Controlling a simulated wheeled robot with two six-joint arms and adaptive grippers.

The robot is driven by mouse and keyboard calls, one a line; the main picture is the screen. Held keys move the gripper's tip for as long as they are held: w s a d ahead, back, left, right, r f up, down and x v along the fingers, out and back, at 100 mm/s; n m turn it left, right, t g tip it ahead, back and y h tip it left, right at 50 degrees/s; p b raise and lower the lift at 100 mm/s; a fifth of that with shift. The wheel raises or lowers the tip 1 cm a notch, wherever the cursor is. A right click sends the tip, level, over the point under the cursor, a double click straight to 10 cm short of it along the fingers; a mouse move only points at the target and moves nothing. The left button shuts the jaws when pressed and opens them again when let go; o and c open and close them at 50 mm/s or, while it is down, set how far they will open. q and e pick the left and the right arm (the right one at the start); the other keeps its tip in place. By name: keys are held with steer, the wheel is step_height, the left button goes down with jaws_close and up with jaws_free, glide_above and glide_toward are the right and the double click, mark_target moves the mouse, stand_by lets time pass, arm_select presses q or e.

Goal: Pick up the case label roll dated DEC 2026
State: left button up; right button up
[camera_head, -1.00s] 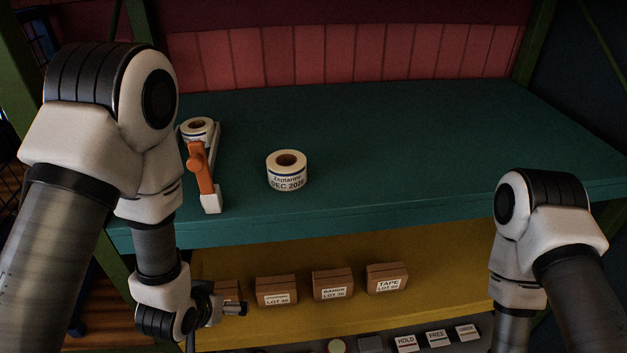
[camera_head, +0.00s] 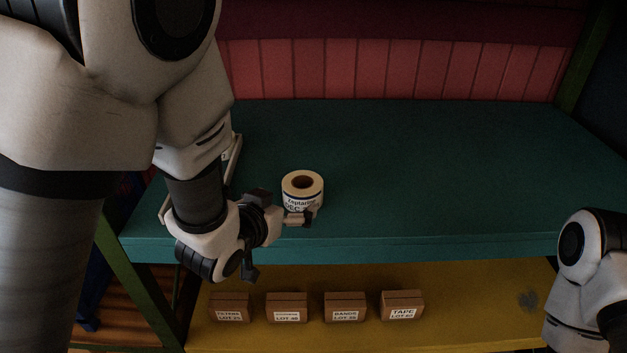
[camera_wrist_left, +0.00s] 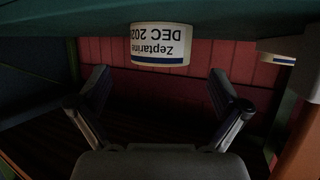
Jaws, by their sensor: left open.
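The white label roll (camera_head: 302,183), with a blue band and a brown core, stands upright on the teal shelf. Its label reads Zeptarine and DEC, with the year partly covered by a finger of my left gripper (camera_head: 276,243). In the left wrist view the roll (camera_wrist_left: 160,45) appears upside down and its text reads DEC 202, the last digit cut off at the edge. My left gripper (camera_wrist_left: 159,78) is open and empty, with the roll ahead, between and beyond its fingers. My right gripper is out of view.
The teal shelf (camera_head: 430,170) is clear right of the roll. A dispenser (camera_head: 232,148) is mostly hidden behind my left arm; a second roll (camera_wrist_left: 276,58) shows partly in the left wrist view. Several brown boxes (camera_head: 345,306) stand on the yellow shelf (camera_head: 470,300) below.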

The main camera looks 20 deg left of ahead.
mark_target(294, 195)
arm_select(q)
steer(key=w+p, duration=0.3)
steer(key=shift+d, duration=0.15)
steer(key=x, duration=0.3)
steer(key=shift+w+f, duration=0.15)
steer(key=shift+f, duration=0.2)
steer(key=shift+w+f, duration=0.2)
steer(key=shift+w, duration=0.05)
steer(key=shift+s+r, duration=0.15)
steer(key=shift+s, duration=0.15)
steer(key=c, duration=0.3)
steer(key=shift+s+r, duration=0.1)
steer(key=shift+s, duration=0.05)
steer(key=c, duration=0.6)
steer(key=shift+c, duration=1.4)
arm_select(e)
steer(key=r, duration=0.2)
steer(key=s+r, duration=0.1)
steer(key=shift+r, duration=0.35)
